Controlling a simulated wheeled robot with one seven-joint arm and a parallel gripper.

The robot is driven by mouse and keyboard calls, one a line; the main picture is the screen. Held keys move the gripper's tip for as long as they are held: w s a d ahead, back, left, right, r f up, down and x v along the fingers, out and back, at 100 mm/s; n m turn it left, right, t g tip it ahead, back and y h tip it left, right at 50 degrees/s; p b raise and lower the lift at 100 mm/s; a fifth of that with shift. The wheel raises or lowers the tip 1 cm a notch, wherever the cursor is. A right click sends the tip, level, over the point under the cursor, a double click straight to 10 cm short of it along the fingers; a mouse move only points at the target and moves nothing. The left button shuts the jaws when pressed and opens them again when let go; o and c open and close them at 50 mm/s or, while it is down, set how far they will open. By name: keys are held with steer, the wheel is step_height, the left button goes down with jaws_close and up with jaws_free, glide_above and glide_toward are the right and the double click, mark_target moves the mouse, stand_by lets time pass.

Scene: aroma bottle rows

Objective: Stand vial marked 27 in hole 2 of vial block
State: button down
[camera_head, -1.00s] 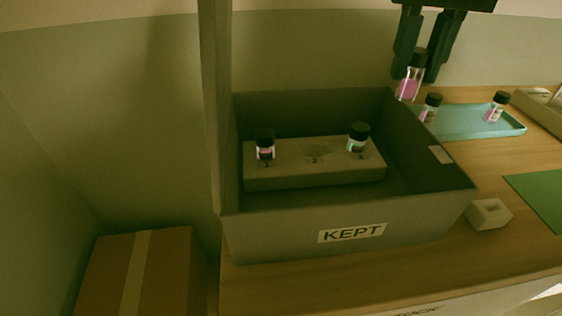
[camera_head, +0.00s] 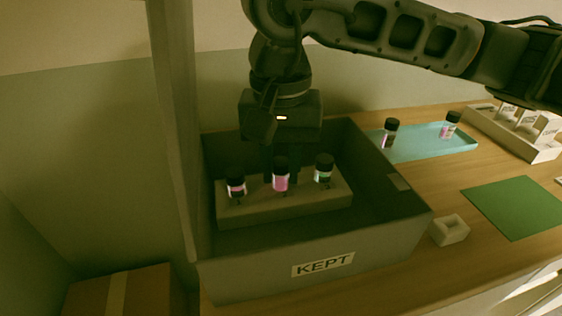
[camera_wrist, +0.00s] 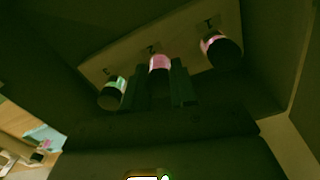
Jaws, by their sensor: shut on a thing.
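My gripper (camera_head: 281,170) is shut on a pink vial (camera_head: 281,178) with a black cap. The vial is upright at the middle place of the vial block (camera_head: 290,209), over hole 2; I cannot tell whether its base is seated. In the wrist view the pink vial (camera_wrist: 159,64) is between the two fingers (camera_wrist: 160,88), beside the mark 2. A pink-labelled vial (camera_head: 236,186) stands in hole 1 and a green-labelled vial (camera_head: 324,170) in hole 3. The number on the held vial is not readable.
The block sits inside a dark box (camera_head: 376,250) marked KEPT, whose walls rise around it. To the right are a blue tray (camera_head: 425,146) with two vials, a small white block (camera_head: 449,230) and a green mat (camera_head: 515,207).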

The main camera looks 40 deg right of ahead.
mark_target(281, 161)
steer(key=shift+f, duration=0.25)
steer(key=shift+f+b, duration=0.2)
steer(key=shift+b, duration=0.15)
steer(key=c, duration=0.9)
jaws_free()
steer(key=shift+r, duration=0.1)
steer(key=shift+r, duration=0.1)
steer(key=shift+r+p, duration=0.2)
steer(key=shift+p, duration=0.35)
step_height(281, 161, up, 12)
steer(key=b, duration=0.1)
steer(key=shift+f, duration=0.15)
